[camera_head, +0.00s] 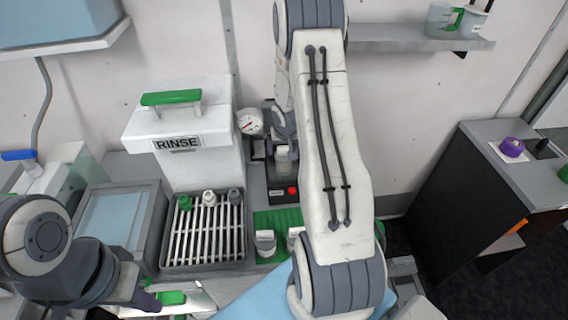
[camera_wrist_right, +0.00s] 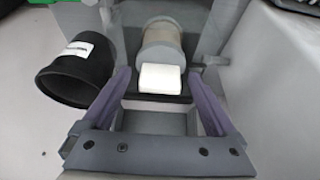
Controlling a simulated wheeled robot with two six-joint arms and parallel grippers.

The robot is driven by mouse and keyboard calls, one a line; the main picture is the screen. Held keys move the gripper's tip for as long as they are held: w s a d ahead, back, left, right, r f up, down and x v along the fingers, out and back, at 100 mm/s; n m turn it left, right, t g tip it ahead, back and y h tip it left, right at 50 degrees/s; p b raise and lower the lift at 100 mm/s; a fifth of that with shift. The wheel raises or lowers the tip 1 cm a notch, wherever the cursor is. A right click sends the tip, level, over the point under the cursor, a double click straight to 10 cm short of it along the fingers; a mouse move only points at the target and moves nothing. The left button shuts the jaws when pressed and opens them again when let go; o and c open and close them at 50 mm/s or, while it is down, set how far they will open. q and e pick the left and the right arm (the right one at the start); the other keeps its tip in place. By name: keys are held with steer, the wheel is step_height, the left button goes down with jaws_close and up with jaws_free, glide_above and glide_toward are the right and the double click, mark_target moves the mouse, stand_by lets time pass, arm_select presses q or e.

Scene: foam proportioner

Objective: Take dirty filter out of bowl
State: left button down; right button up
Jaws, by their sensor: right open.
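In the right wrist view my right gripper (camera_wrist_right: 158,74) is open, with its purple fingers spread. A tan-grey cylinder (camera_wrist_right: 160,38) with a white block (camera_wrist_right: 161,78) at its near end lies between and beyond the fingertips. It may be the dirty filter; contact with the fingers cannot be told. I cannot make out the bowl for certain. In the head view my right arm hides its own gripper and part of the bench. My left gripper (camera_head: 147,300) is low at the left, beside a white and green item (camera_head: 172,298); its jaw state is unclear.
A black labelled cup (camera_wrist_right: 78,68) is left of the right gripper. In the head view a white RINSE box (camera_head: 180,135) stands behind a slatted rack (camera_head: 205,262) with several small fittings. Small containers (camera_head: 265,243) stand on a green mat (camera_head: 283,220). A dark cabinet (camera_head: 445,190) stands right.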

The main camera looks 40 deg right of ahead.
steer(key=shift+r, duration=0.1)
jaws_close()
steer(key=shift+r, duration=0.1)
